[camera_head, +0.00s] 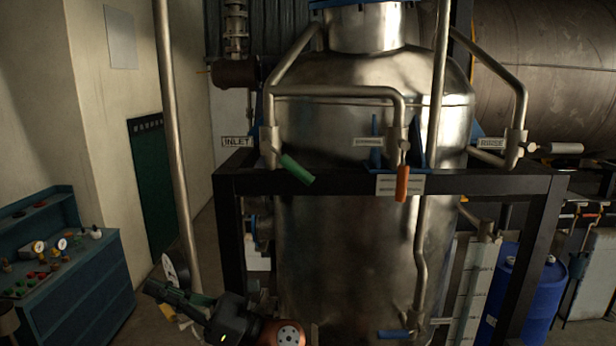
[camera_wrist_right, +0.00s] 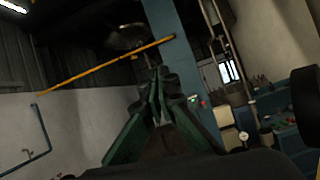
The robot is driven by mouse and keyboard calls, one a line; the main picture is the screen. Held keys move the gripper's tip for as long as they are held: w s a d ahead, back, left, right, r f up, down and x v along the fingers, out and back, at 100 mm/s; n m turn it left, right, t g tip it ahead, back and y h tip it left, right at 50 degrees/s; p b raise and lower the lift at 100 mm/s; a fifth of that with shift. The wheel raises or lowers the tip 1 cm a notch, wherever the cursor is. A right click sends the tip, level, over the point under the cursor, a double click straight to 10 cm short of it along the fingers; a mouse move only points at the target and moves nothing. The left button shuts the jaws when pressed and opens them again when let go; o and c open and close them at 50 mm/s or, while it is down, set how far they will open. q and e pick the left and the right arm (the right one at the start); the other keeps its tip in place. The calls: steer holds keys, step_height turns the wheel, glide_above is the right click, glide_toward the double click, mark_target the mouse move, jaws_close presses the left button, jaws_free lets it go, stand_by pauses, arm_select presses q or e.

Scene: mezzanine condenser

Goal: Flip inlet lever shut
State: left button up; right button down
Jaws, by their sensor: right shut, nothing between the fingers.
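The inlet lever (camera_head: 296,169) has a green grip and sits on a pipe valve at the left front of the steel vessel. It slants down to the right from its pivot. The INLET label (camera_head: 237,142) is to its left. My right gripper (camera_head: 158,289) is low in the head view, well below and left of the lever, with its fingers pointing left. Its dark green fingers also show in the right wrist view (camera_wrist_right: 158,78), closed together and empty. The lever does not show in the wrist view. My left gripper is not in view.
An orange lever (camera_head: 402,183) hangs down at the vessel's middle. A pale lever (camera_head: 560,148) lies level at the right. A dark frame (camera_head: 330,182) crosses before the vessel. A tall pipe (camera_head: 172,140) stands at left, beyond a teal console (camera_head: 75,280). A blue drum (camera_head: 525,295) is at right.

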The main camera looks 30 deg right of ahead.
steer(key=s+a+r+n+g+h, duration=0.25)
steer(key=a+n+g, duration=0.3)
steer(key=n, duration=0.75)
steer(key=w+d+r+n+t+h, duration=0.2)
steer(key=d+r+h, duration=0.45)
steer(key=d, duration=0.25)
steer(key=w+d+r+n+t+h, duration=0.25)
steer(key=d+r+h, duration=0.35)
steer(key=d, duration=0.4)
steer(key=s+d+r+h, duration=0.2)
steer(key=s+d+r, duration=0.1)
steer(key=d, duration=0.4)
steer(key=s+d+r+m+t+h, duration=0.1)
steer(key=s+d+r+h, duration=0.1)
steer(key=s+d+r, duration=0.2)
steer(key=s+d+r+m+h, duration=0.1)
steer(key=d+r, duration=0.4)
steer(key=d, duration=0.5)
steer(key=s+h, duration=0.1)
steer(key=s, duration=0.1)
steer(key=shift+s+h, duration=0.3)
steer(key=shift+h, duration=0.1)
steer(key=shift+m, duration=0.25)
